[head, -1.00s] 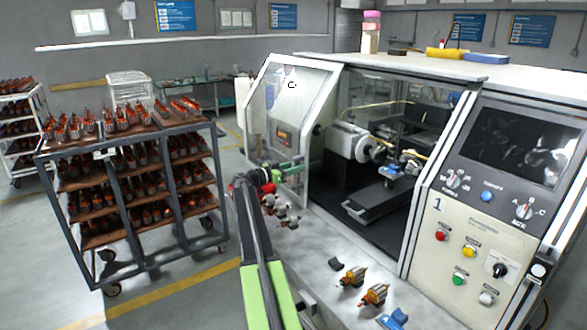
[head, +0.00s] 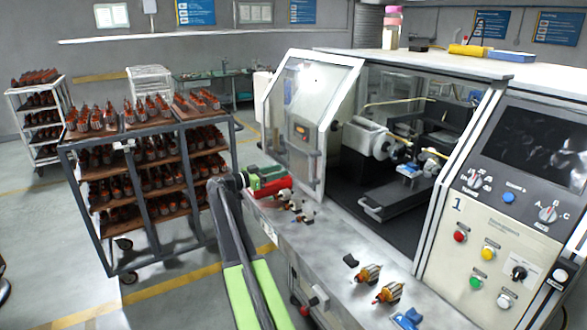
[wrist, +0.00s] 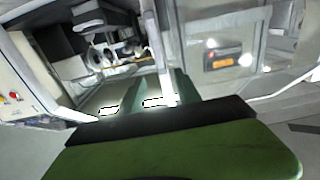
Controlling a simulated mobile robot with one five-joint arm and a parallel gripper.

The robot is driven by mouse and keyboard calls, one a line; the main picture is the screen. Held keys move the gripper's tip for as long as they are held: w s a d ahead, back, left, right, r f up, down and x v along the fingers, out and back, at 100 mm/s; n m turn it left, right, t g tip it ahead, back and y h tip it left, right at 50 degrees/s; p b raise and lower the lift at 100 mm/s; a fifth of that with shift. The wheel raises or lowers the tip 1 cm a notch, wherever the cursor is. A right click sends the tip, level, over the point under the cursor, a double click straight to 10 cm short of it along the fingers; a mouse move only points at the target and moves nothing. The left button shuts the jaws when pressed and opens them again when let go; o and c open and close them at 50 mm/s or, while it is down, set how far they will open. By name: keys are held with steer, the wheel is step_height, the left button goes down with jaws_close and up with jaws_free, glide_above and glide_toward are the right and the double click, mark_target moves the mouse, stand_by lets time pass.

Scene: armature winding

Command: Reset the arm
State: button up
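My arm reaches up from the bottom of the head view, and my green gripper (head: 270,179) is at its end, at the left end of the machine's front ledge (head: 330,238). A red part shows along its near side. Whether the gripper touches the ledge I cannot tell.
Small armatures (head: 293,203) lie on the ledge by the gripper. Two copper-wound armatures (head: 378,284) and a blue piece (head: 407,318) lie nearer. A loaded armature cart (head: 85,232) stands left. The control panel (head: 500,220) is at right. Floor shows between cart and machine.

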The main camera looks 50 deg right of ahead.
steer(key=shift+v, duration=1.05)
steer(key=w+a+f+n+t+y, duration=0.1)
steer(key=w+a+f+t, duration=0.15)
steer(key=a, duration=0.75)
steer(key=w+a+f+n+t, duration=0.2)
steer(key=w+a+f, duration=0.1)
steer(key=a, duration=0.6)
steer(key=s+a+f+n+y, duration=0.5)
steer(key=s+a+f+n, duration=0.1)
steer(key=a, duration=0.7)
steer(key=s+a+f+n+t+y, duration=0.1)
steer(key=s+a+f+n+y, duration=0.4)
steer(key=a, duration=0.9)
steer(key=s+a+f+n+y, duration=0.6)
steer(key=a+f+n, duration=0.1)
steer(key=a, duration=0.6)
steer(key=shift+s+a+f+n, duration=0.15)
steer(key=shift+s+f+n, duration=0.15)
steer(key=shift+n, duration=0.1)
